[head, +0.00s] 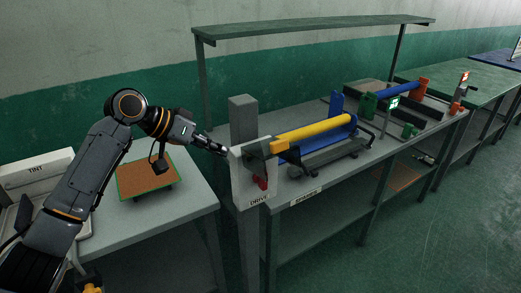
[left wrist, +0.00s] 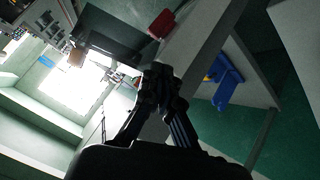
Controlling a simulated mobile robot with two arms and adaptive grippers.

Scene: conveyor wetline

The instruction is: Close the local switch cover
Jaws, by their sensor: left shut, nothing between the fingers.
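The light grey switch box (head: 240,178), labelled DRIVE, stands on a post at the near left corner of the long bench. A red switch (head: 262,183) shows on its face. A dark green-grey flap (head: 256,153) sticks out above the switch and looks like the cover, raised. My left gripper (head: 224,150) is shut and empty, its tips at the upper left edge of the box; I cannot tell whether they touch it. In the left wrist view the shut fingers (left wrist: 160,76) show below a red part (left wrist: 161,24), likely the switch. My right gripper is not in view.
A yellow roller (head: 312,133) on a blue frame lies just right of the flap. A grey post (head: 241,115) rises behind the box. A side table (head: 190,192) with an orange-brown mat (head: 146,178) and a TINT tray (head: 48,175) stand at left. The floor at right is clear.

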